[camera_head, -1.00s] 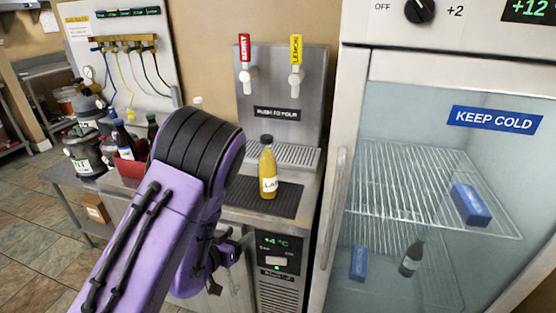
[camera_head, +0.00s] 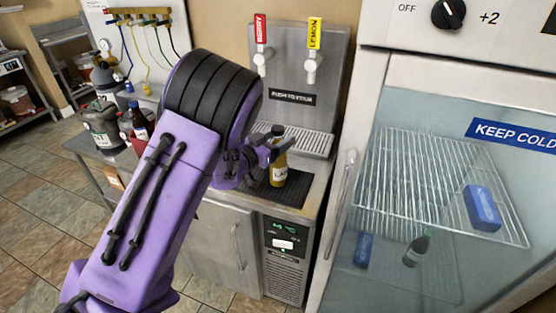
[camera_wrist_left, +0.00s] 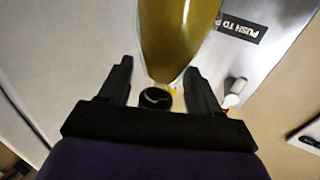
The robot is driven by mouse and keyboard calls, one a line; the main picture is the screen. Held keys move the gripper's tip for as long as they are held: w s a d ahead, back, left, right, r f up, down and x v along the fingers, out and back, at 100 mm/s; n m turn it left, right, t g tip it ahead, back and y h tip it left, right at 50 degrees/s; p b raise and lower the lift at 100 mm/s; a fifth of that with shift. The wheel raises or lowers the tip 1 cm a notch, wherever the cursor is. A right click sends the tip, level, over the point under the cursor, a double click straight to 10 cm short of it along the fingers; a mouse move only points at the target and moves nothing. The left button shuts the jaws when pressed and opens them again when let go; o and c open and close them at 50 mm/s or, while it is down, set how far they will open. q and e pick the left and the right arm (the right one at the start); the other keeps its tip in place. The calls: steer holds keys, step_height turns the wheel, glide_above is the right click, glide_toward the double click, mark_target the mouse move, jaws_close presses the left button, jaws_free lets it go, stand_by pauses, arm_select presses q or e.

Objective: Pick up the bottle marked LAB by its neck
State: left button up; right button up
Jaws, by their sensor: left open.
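The bottle marked LAB (camera_head: 279,176) is yellow with a black cap and a white label. It stands upright on a dark mat in front of the drink taps. My left gripper (camera_head: 270,150) is at the height of its neck, with its fingers partly hiding the upper bottle. In the left wrist view, the yellow bottle (camera_wrist_left: 180,38) and its cap (camera_wrist_left: 154,98) show between the two open fingers (camera_wrist_left: 160,85). Whether a finger touches the neck, I cannot tell. My right gripper is out of view.
The dispenser panel with a BERRY tap (camera_head: 261,45) and a LEMON tap (camera_head: 313,50) rises behind the bottle. A glass-door fridge (camera_head: 375,100) stands close on the right. Another bottle (camera_head: 139,122) and a grey canister (camera_head: 101,128) are on the left.

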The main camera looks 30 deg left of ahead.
arm_select(q)
jaws_close()
stand_by(1.4)
